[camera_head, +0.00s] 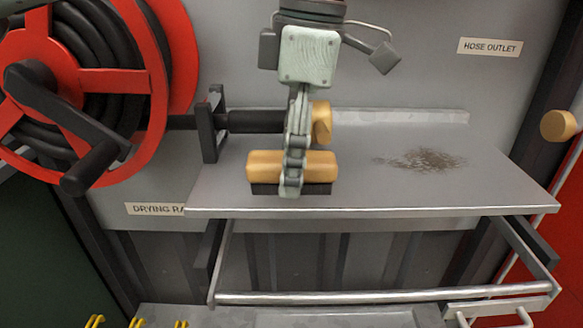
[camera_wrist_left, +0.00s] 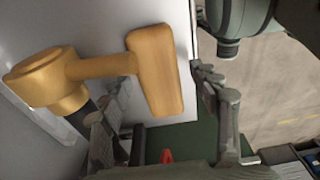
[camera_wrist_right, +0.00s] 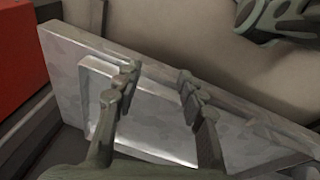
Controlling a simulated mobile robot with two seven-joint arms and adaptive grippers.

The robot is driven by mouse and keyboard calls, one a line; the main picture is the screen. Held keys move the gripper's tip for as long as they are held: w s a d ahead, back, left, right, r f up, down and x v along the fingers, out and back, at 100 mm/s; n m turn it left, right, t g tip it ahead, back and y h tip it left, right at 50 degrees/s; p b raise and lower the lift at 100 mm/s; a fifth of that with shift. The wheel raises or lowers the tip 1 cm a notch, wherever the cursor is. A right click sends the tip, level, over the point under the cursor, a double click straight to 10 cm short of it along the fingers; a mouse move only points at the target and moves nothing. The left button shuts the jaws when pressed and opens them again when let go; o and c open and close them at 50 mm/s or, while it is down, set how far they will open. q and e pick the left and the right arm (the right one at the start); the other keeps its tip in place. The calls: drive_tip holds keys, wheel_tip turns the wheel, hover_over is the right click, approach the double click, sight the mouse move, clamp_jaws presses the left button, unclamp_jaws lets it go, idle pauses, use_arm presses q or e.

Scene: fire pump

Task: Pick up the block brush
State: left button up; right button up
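The block brush (camera_head: 265,165) is a wooden block with a dark underside, lying on the grey shelf near its front edge. In the left wrist view its wooden block (camera_wrist_left: 155,72) lies between my left fingers. My left gripper (camera_head: 294,185) reaches down from above, with one finger in front of the brush; the other is hidden in the head view. Its fingers (camera_wrist_left: 150,97) are spread in the left wrist view, with a gap beside the block. My right gripper (camera_wrist_right: 158,76) is open and empty above a metal panel; the head view does not show it.
A red hose reel (camera_head: 160,90) with a black crank stands left. A wooden knob (camera_head: 321,122) sits behind the brush by a dark rod (camera_head: 255,121). A dark debris patch (camera_head: 425,160) lies on the shelf (camera_head: 480,190). A metal rail frame (camera_head: 380,298) is below.

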use_arm(q)
drive_tip(key=c, duration=1.2)
drive_tip(key=shift+c, duration=0.4)
drive_tip(key=shift+r, duration=0.1)
drive_tip(key=shift+s+r+b, duration=0.15)
drive_tip(key=shift+s+b, duration=0.25)
drive_tip(key=s, duration=0.3)
drive_tip(key=shift+b, duration=0.3)
drive_tip(key=s+b, duration=0.2)
drive_tip(key=s, duration=1.2)
drive_tip(key=shift+s, duration=0.15)
use_arm(e)
wheel_tip(320, 180, up, 9)
drive_tip(key=w, duration=0.2)
drive_tip(key=shift+w+r+t, duration=0.2)
drive_tip(key=shift+w+t, duration=0.05)
drive_tip(key=shift+t, duration=0.05)
drive_tip(key=shift+a, duration=0.1)
